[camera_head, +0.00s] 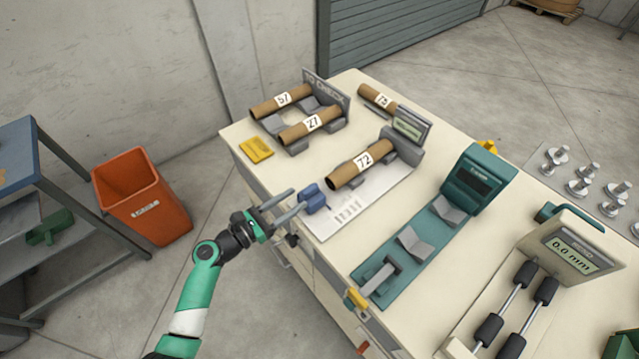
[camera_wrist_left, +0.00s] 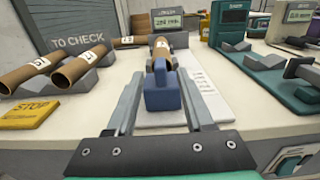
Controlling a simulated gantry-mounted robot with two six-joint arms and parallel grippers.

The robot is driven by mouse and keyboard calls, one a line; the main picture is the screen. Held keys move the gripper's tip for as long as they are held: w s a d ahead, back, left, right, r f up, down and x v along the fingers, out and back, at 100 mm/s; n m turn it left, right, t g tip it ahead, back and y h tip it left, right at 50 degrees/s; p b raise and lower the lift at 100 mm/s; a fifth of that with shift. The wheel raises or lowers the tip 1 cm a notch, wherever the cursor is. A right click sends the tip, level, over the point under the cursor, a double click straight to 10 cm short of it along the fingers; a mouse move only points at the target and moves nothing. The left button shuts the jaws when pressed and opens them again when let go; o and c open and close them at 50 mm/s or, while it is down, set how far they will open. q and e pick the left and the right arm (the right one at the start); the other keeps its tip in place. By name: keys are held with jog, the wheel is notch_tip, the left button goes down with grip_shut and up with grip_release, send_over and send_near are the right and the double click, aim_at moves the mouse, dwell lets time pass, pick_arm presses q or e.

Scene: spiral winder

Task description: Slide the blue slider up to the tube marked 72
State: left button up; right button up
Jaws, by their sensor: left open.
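The blue slider (camera_head: 313,198) stands on a white scaled plate (camera_head: 350,213) at the table's near left edge. The cardboard tube marked 72 (camera_head: 349,173) lies just beyond it on the same station. My left gripper (camera_head: 299,198) is open, with its fingertips at the slider. In the left wrist view the slider (camera_wrist_left: 162,92) shows between the two spread fingers, and the tube (camera_wrist_left: 161,50) is behind it, partly hidden. I cannot tell whether slider and tube touch, or whether the fingers touch the slider. My right gripper is out of view.
A rack marked TO CHECK holds tubes 57 (camera_head: 283,100) and 27 (camera_head: 311,127). A yellow STOP block (camera_head: 256,149) lies left of the station. A display (camera_head: 409,126) stands behind tube 72. A teal gauge (camera_head: 412,245) sits to the right.

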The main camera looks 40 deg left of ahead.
aim_at(311, 196)
pick_arm(q)
jog(key=w, duration=0.3)
jog(key=w+d+b, duration=0.1)
jog(key=w, duration=0.2)
jog(key=w+b, duration=0.1)
jog(key=w, duration=0.2)
jog(key=shift+w+d, duration=0.15)
jog(key=shift+d, duration=0.05)
grip_shut()
